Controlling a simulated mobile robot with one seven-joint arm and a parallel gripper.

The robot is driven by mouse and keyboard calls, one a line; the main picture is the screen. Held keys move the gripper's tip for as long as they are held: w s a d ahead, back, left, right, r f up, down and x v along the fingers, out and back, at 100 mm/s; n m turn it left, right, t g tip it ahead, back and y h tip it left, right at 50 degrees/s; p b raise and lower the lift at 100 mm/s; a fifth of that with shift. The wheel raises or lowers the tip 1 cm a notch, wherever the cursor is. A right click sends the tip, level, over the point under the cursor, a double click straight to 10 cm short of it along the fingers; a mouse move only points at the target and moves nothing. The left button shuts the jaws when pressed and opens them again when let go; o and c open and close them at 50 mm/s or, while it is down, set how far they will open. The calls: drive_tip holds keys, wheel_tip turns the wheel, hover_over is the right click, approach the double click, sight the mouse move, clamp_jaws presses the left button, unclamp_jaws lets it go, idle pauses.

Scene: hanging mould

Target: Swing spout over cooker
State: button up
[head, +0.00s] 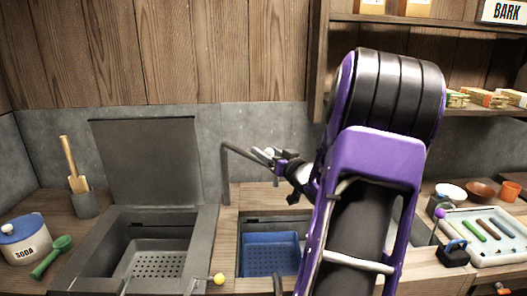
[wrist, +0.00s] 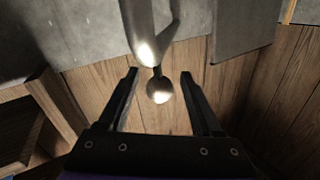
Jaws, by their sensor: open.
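The spout (head: 226,172) is a grey pipe that rises behind the counter between two basins and bends to the right. Its outer end is partly hidden by my gripper (head: 268,156). In the wrist view the spout (wrist: 148,35) comes in from the top, with a round shiny knob (wrist: 158,92) at its end. My open gripper (wrist: 158,76) has one finger on each side of the knob, with gaps visible on both sides. The likely cooker is the grey basin (head: 205,262) at left with its lid (head: 145,165) raised and a perforated tray inside; no label confirms this.
A blue basket (head: 270,238) sits in the middle basin, partly behind my arm. A yellow-knobbed lever (head: 219,279) stands in front. The soda tin (head: 22,240) and green scoop (head: 52,257) are at left. A tray with coloured sticks (head: 480,255) and bowls are at right, below shelves.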

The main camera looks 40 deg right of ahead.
drive_tip(key=shift+w+d, duration=0.2)
drive_tip(key=shift+w, duration=0.9)
clamp_jaws()
idle(0.7)
